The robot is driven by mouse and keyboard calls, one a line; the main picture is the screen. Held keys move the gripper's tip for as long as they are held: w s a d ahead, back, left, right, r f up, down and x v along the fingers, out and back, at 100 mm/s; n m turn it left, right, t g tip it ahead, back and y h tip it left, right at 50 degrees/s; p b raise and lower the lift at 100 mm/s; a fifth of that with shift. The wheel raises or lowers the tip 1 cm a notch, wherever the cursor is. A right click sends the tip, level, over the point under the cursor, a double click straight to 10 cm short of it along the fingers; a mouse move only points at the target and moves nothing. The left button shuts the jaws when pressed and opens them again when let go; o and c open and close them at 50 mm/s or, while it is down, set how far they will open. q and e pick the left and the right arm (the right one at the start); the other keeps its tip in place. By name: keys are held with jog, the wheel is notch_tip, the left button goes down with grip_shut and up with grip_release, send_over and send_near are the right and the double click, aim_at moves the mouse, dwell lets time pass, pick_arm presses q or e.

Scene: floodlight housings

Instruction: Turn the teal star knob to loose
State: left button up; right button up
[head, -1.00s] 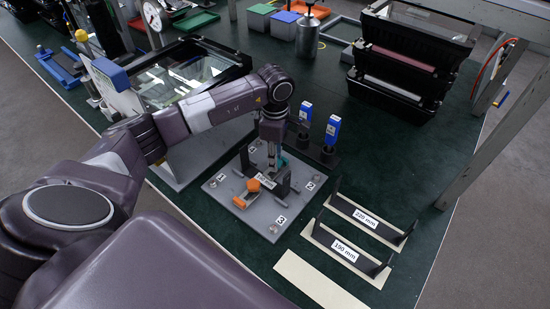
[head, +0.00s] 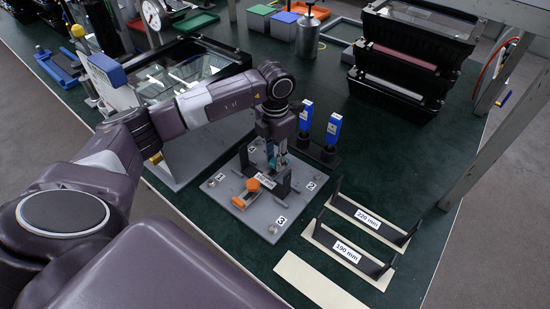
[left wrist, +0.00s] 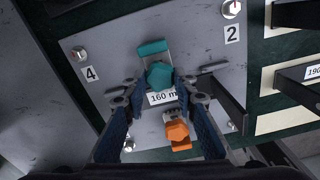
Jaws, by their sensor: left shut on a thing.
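The teal star knob (left wrist: 160,75) sits on the fixture plate (left wrist: 205,55), beside the "160 mm" label, with a teal block behind it. My left gripper (left wrist: 159,83) points down with its two fingers on either side of the knob, shut on it. In the head view the left gripper (head: 276,158) hides most of the teal knob. An orange knob (left wrist: 177,131) with an orange block stands on the near side of the label; it also shows in the head view (head: 253,185). The knob's turn marking cannot be read. My right gripper is not in view.
The plate has numbered corner bolts. Two blue-topped tools (head: 333,128) stand behind it. Stands labelled 220 mm (head: 368,218) and 190 mm (head: 347,252) lie to the right. Black bins (head: 400,88) stand at the back right. The green table between is clear.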

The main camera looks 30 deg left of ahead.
aim_at(275, 161)
pick_arm(q)
jog(key=n, duration=0.6)
jog(key=shift+w+r, duration=0.1)
jog(key=shift+n, duration=0.4)
jog(key=o, duration=1.2)
jog(key=shift+c, duration=0.2)
notch_tip(275, 161, up, 12)
